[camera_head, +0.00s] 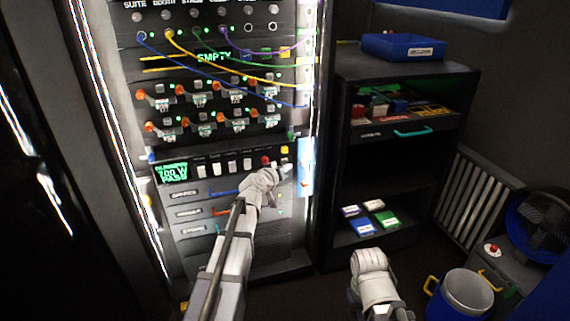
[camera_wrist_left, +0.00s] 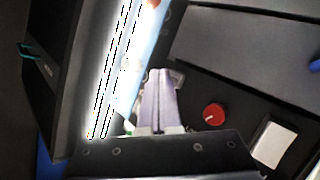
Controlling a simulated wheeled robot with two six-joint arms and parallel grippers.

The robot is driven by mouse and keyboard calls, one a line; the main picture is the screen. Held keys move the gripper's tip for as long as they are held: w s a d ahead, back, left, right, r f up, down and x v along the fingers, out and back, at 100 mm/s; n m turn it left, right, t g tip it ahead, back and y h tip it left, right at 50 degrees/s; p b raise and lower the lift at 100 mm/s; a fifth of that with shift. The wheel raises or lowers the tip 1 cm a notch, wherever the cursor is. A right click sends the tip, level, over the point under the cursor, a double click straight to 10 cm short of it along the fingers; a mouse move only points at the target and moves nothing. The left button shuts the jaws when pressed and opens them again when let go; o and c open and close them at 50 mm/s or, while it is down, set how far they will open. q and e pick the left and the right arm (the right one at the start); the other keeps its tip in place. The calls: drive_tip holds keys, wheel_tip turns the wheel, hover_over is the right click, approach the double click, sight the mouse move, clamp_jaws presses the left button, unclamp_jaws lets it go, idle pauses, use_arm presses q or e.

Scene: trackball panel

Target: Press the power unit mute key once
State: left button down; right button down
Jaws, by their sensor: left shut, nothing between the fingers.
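The power unit (camera_head: 208,171) is a dark panel in the rack, with a lit green display (camera_head: 172,172) and a row of white keys (camera_head: 231,166). A red round control (camera_head: 265,160) sits right of the keys; it also shows in the left wrist view (camera_wrist_left: 214,114), beside a white key (camera_wrist_left: 273,143). I cannot tell which control is the mute key; labels are too small to read. My left gripper (camera_head: 284,171) is shut and empty at the panel's right end. Its fingers (camera_wrist_left: 158,100) are close together, pointing toward the panel, and I cannot tell whether they touch anything.
Rows of orange-tipped levers (camera_head: 180,90) and coloured cables (camera_head: 205,55) are above the unit. A bright strip edges the rack's right side. A dark shelf (camera_head: 400,150) with a blue tray (camera_head: 403,46) stands to the right. A white and blue bucket (camera_head: 462,296) is at lower right.

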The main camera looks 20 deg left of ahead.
use_arm(q)
drive_tip(key=shift+s+d, duration=0.1)
drive_tip(key=s+d, duration=0.1)
drive_tip(key=s, duration=0.1)
drive_tip(key=s+d, duration=0.1)
drive_tip(key=s, duration=0.1)
drive_tip(key=shift+d, duration=0.35)
idle(0.5)
